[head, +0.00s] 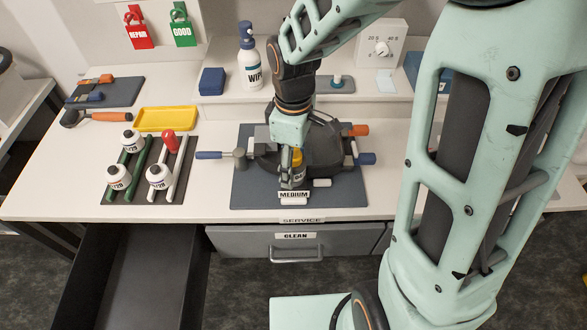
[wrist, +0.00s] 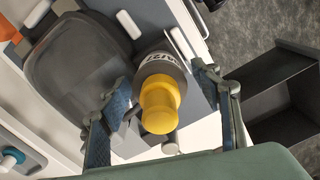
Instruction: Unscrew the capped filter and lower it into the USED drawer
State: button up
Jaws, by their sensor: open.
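The filter is a grey cylinder (wrist: 163,69) with a label band and a yellow cap (wrist: 158,104), mounted at the front of a dark grey rounded device (head: 268,150). In the head view, its yellow cap (head: 297,158) shows partly behind my gripper (head: 292,172). In the wrist view, my gripper (wrist: 165,90) is open, with one finger on each side of the filter and visible gaps between. An open, empty dark drawer (head: 135,270) is at the lower left; it also shows in the wrist view (wrist: 283,125). No USED label is readable on it.
A shut drawer marked CLEAN (head: 240,240) lies under the bench edge. A MEDIUM label (head: 294,195) stands in front of the device. Left are a rack (head: 120,195) with several white-topped items, a yellow tray (head: 166,118) and a wipes bottle (head: 249,65).

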jog(key=m+b, duration=0.1)
jog(key=m, duration=0.6)
jog(key=m+b, duration=0.1)
jog(key=m, duration=0.5)
jog(key=shift+m, duration=0.4)
jog(key=m+b, duration=0.1)
jog(key=m, duration=0.3)
jog(key=shift+m, duration=0.3)
jog(key=m, duration=0.4)
jog(key=shift+m, duration=0.4)
